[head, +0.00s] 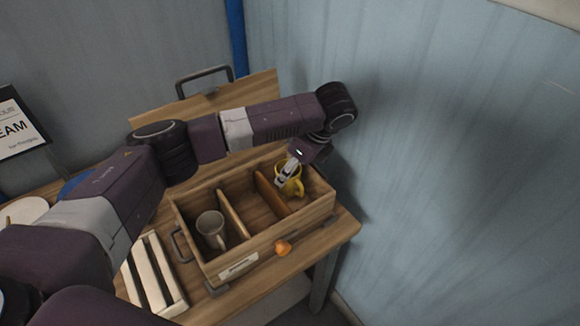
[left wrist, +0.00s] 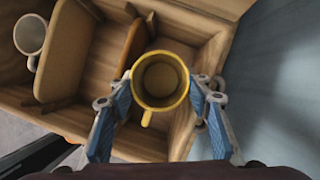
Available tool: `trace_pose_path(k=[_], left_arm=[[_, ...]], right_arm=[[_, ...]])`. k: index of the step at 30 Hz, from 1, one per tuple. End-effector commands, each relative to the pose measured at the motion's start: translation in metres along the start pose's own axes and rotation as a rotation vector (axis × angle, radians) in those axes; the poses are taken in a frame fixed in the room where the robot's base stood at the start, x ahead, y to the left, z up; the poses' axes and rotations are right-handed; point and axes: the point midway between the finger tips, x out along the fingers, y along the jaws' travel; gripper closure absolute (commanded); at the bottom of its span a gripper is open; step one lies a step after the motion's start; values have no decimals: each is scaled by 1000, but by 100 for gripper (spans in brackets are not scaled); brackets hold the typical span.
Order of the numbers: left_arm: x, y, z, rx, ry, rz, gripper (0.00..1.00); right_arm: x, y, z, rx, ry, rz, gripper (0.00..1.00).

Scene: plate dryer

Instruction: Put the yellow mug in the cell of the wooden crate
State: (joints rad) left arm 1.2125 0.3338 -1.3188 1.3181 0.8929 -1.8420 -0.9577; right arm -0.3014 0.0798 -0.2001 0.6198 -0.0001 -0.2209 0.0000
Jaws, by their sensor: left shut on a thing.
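The yellow mug (head: 290,180) is upright at the right-hand cell of the wooden crate (head: 254,240). In the left wrist view the yellow mug (left wrist: 160,82) is seen from above, its handle toward the bottom of the picture. My left gripper (head: 287,172) is shut on the mug, with a blue-padded finger on each side of it in the left wrist view (left wrist: 160,95). I cannot tell whether the mug's base touches the crate floor. My right gripper is not in view.
A grey-white mug (head: 210,229) stands in the crate's left cell, and the middle cell is empty. Wooden dividers (head: 233,215) separate the cells. A white slatted rack (head: 153,275) lies left of the crate. A blue-grey wall (head: 430,150) is close on the right.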

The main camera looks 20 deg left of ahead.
Motion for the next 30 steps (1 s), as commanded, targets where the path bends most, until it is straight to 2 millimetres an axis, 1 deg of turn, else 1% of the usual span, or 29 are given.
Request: trace_pose_path(k=[6,7,8,16,20,23,26,28,30], left_arm=[[2,0,-1,-1,-1,-2,87],[3,0,-1,0,-1,-1,51],[3,0,-1,0,-1,-1,48],[3,0,-1,0,-1,0,47],[-2,-1,1,-1,-1,-2,47],[-16,-1,2,0,0,-4,47],[-37,-2,2,1,1,-6,47],[-54,-2,2,0,0,-6,47],[-75,-2,4,-1,-3,-7,47]], right_arm=[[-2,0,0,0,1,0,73],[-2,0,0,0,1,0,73],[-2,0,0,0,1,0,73],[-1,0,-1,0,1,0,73],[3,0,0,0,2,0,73],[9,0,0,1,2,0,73],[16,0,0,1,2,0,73],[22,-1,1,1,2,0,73],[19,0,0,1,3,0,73]])
